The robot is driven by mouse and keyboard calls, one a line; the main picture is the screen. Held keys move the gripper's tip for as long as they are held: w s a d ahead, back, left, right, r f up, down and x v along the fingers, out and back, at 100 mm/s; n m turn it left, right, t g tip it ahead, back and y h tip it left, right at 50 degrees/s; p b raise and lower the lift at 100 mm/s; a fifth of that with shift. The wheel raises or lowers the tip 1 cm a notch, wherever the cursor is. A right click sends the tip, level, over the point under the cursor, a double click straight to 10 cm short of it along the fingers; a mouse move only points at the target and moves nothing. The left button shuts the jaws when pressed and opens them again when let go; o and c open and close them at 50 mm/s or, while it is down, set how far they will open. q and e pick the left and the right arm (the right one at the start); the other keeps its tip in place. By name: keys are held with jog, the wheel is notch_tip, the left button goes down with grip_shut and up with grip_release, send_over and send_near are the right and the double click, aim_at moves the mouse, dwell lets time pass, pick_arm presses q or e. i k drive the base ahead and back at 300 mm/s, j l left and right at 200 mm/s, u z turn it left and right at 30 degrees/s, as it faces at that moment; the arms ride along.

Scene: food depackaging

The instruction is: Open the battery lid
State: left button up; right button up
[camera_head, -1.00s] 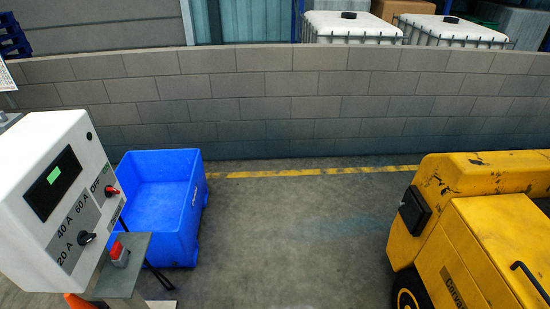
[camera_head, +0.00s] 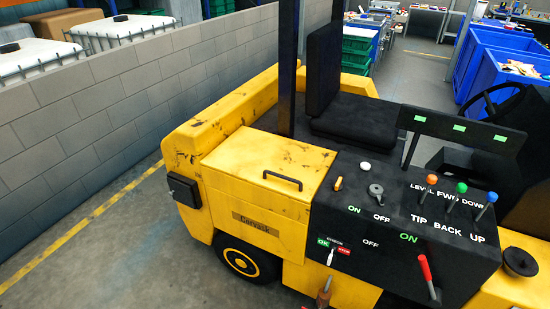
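The battery lid (camera_head: 260,160) is the yellow, scuffed top panel on the yellow vehicle (camera_head: 218,222), in the middle of the view. It looks shut. A dark bar handle (camera_head: 282,179) is fixed on the lid near its front edge. Neither of my grippers is in view.
Right of the lid is a black control panel (camera_head: 385,215) with levers, a key switch and ON/OFF labels. A black seat (camera_head: 355,122) and a dark upright post (camera_head: 289,70) stand behind. A block wall (camera_head: 110,120) runs along the left. Floor (camera_head: 130,255) at front left is clear.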

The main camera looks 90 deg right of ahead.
aim_at(294, 170)
jog(key=z, duration=2.9)
